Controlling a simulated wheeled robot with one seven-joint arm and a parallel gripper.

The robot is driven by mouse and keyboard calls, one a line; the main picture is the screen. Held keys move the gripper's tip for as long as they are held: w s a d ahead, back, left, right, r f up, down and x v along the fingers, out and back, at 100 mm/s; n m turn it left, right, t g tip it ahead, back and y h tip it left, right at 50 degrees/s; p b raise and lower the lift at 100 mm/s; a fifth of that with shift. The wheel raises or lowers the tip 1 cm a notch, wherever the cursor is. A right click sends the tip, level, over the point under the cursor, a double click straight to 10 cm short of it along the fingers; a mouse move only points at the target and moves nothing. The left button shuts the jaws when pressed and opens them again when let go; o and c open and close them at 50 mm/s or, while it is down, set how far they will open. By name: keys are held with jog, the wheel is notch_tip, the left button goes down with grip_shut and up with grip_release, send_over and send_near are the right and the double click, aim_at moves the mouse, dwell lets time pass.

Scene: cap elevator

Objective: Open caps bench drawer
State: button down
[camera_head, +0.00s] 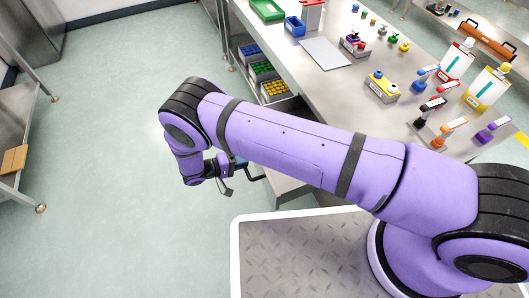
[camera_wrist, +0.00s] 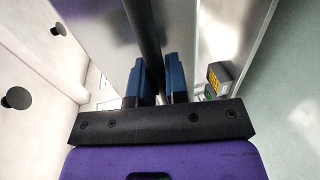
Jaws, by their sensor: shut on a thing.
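The caps bench drawer (camera_head: 290,107) stands open under the left side of the metal bench in the head view. It holds bins of blue, green and yellow caps. My gripper (camera_head: 240,168) is low beside the bench, partly hidden behind my purple arm. In the wrist view my gripper's two blue fingers (camera_wrist: 158,84) are closed around a dark bar (camera_wrist: 147,30), which appears to be the drawer handle. A bin of yellow caps (camera_wrist: 218,76) shows to the right of the fingers. My arm hides part of the drawer front in the head view.
The bench top (camera_head: 345,80) carries a green tray (camera_head: 267,10), a blue bin (camera_head: 295,26), a grey plate (camera_head: 325,53) and several bottles. White fronts with black knobs (camera_wrist: 18,98) stand left in the wrist view. The floor (camera_head: 110,130) left of the bench is clear.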

jog(key=v, duration=0.3)
jog(key=f+v, duration=0.1)
jog(key=v, duration=0.1)
jog(key=shift+s+a, duration=0.15)
jog(key=shift+a, duration=0.2)
jog(key=c, duration=1.1)
grip_release()
jog(key=shift+c, duration=0.2)
jog(key=shift+a, duration=0.1)
jog(key=v, duration=1)
jog(key=shift+a, duration=0.3)
jog(key=shift+s+r, duration=0.1)
